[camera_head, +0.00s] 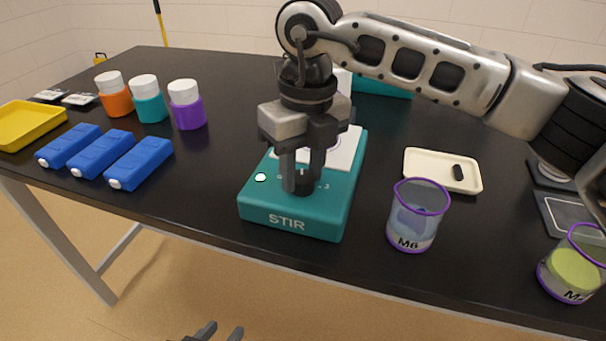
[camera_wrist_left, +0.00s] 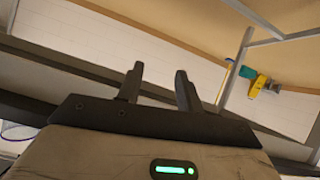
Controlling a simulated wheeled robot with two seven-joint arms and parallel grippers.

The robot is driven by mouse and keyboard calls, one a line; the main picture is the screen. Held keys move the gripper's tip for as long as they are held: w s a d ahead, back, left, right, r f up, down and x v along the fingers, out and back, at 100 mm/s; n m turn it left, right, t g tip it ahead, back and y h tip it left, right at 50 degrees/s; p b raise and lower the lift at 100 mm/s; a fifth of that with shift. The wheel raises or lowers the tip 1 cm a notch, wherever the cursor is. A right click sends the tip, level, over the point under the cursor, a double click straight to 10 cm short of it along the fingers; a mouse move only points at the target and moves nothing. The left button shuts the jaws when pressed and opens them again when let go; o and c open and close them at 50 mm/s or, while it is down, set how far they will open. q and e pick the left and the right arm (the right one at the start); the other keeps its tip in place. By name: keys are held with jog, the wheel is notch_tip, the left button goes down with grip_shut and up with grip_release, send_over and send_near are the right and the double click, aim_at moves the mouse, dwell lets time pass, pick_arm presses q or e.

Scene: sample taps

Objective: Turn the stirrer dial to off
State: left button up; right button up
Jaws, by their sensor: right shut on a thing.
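The teal stirrer (camera_head: 285,219), marked STIR, stands near the front edge of the black table. Its dark dial (camera_head: 305,184) is on the front panel, mostly hidden by the fingers. A number 3 shows to its right and a small lit light (camera_head: 260,177) to its left. My right gripper (camera_head: 303,183) points down over the panel, shut on the dial. My left gripper (camera_head: 222,332) is low in front of the table, at the bottom of the head view. In the left wrist view its two fingers (camera_wrist_left: 158,88) are apart with nothing between them.
Beaker M6 (camera_head: 418,215) stands right of the stirrer, near a cream tray (camera_head: 443,171) holding a small dark bar. Another beaker (camera_head: 574,264) is at the far right. Blue boxes (camera_head: 104,153), lidded jars (camera_head: 150,98) and a yellow tray (camera_head: 27,124) are on the left.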

jog(key=shift+n, duration=1)
jog(key=n+b, duration=0.1)
jog(key=n, duration=0.1)
jog(key=shift+n, duration=0.3)
jog(key=n, duration=0.3)
jog(key=shift+a+r+b, duration=0.1)
jog(key=shift+b, duration=0.2)
pick_arm(q)
jog(key=shift+f, duration=0.25)
pick_arm(e)
jog(key=shift+n, duration=0.9)
pick_arm(q)
jog(key=shift+f, duration=0.1)
pick_arm(e)
jog(key=o, duration=1)
jog(key=shift+c, duration=0.2)
